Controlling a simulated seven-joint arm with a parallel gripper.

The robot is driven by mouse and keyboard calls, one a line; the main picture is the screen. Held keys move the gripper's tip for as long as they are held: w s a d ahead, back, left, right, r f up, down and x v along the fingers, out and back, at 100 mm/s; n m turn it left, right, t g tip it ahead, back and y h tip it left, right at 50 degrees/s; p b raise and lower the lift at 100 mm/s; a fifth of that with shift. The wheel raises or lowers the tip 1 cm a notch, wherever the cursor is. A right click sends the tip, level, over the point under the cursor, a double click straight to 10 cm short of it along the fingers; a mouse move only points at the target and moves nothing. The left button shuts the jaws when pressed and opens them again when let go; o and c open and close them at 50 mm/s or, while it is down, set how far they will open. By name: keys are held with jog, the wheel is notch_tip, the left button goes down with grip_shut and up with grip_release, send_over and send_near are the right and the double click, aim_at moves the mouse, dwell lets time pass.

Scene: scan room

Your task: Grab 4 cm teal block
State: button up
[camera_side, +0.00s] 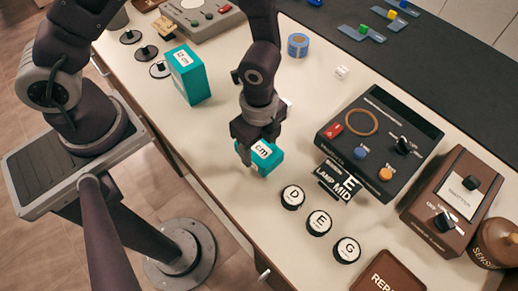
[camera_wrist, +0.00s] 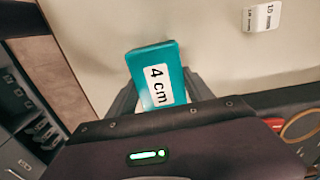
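The 4 cm teal block (camera_wrist: 148,62) has a white label reading "4 cm" and sits between my fingers in the wrist view. It also shows in the side view (camera_side: 272,164), below my gripper (camera_side: 256,148). My gripper (camera_wrist: 160,90) is shut on this block, with a grey finger against each side and no visible gap. In the side view the gripper covers part of the block. I cannot tell whether its underside touches the table.
A larger teal block (camera_side: 189,75) stands to the left. A black control box (camera_side: 375,140) is to the right. Several round lettered discs (camera_side: 318,222) lie in front. A small white block (camera_side: 341,72) and a blue tape roll (camera_side: 298,45) are behind, with clear table around them.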

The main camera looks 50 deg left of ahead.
jog(key=c, duration=0.4)
jog(key=shift+r, duration=0.1)
jog(key=shift+c, duration=0.2)
